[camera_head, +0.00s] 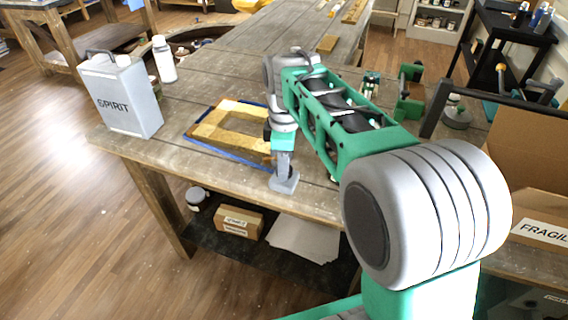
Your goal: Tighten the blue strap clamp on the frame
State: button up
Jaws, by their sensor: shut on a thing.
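The gilt frame (210,129) lies flat on the wooden workbench, a gold rectangle with an open middle. The blue strap clamp (214,150) runs around its outer edge, showing along the left and near sides. My gripper (270,158) is at the frame's right near corner, low over the bench. It is shut on part of the blue strap clamp, as far as I can tell; my wrist hides most of the gripped part. My arm also covers the frame's right end.
A grey SPIRIT can (122,97) and a white bottle (164,60) stand left of the frame. A green clamp-like tool (410,93) is at the right. An open FRAGILE carton (535,175) is at the far right. Bare bench lies in front of the frame.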

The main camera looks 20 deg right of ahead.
jog(key=shift+m, duration=0.3)
grip_shut()
jog(key=m, duration=0.3)
jog(key=shift+p, duration=0.4)
jog(key=m, duration=0.4)
jog(key=shift+m+p, duration=0.35)
jog(key=shift+m, duration=0.05)
jog(key=m, duration=0.3)
jog(key=shift+m, duration=0.3)
jog(key=shift+m+p, duration=0.4)
jog(key=shift+m, duration=1.5)
jog(key=o, duration=1.3)
grip_release()
